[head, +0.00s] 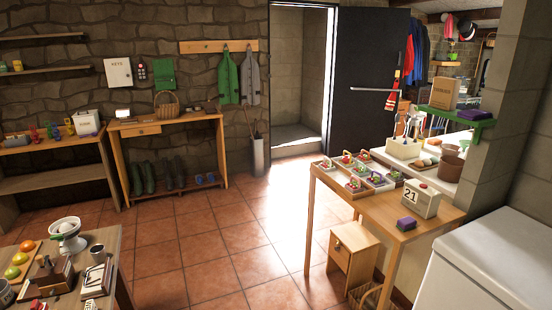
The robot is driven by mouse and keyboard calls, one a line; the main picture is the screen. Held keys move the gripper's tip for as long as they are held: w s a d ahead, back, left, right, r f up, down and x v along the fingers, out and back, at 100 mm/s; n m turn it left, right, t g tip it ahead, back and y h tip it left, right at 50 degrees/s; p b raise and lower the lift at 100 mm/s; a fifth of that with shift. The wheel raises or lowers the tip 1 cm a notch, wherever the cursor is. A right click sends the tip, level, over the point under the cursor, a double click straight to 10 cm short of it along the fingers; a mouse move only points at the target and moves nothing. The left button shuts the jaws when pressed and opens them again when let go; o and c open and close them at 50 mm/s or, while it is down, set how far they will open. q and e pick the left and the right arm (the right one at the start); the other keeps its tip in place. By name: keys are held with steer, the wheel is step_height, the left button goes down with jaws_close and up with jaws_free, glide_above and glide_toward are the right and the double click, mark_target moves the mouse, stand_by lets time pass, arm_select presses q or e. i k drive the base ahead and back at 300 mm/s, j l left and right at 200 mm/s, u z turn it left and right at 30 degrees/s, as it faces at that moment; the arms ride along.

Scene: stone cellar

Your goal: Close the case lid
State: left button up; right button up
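I cannot tell for sure which object is the case. A small dark brown box-like object (54,274) stands on the wooden table (124,262) at the lower left, with an upright part on top. It is too small to tell whether that part is a lid. A second small object with a dark frame and pale face (97,279) lies to its right on the same table. Neither of my grippers is in view.
A wooden table (364,206) with trays and a calendar block (421,199) stands at right, near a white chest (495,262). The tiled floor (220,250) between is clear.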

mark_target(210, 105)
steer(key=i+u, duration=0.2)
steer(key=i, duration=0.3)
steer(key=i+l+u, duration=0.2)
steer(key=i, duration=0.25)
steer(key=i+l+u, duration=0.2)
steer(key=i, duration=0.3)
steer(key=i+j, duration=0.1)
steer(key=i, duration=0.75)
steer(key=i+z, duration=0.1)
steer(key=i, duration=0.75)
steer(key=i+j, duration=0.15)
steer(key=i, duration=0.7)
steer(key=i+j+u, duration=0.15)
steer(key=i, duration=0.75)
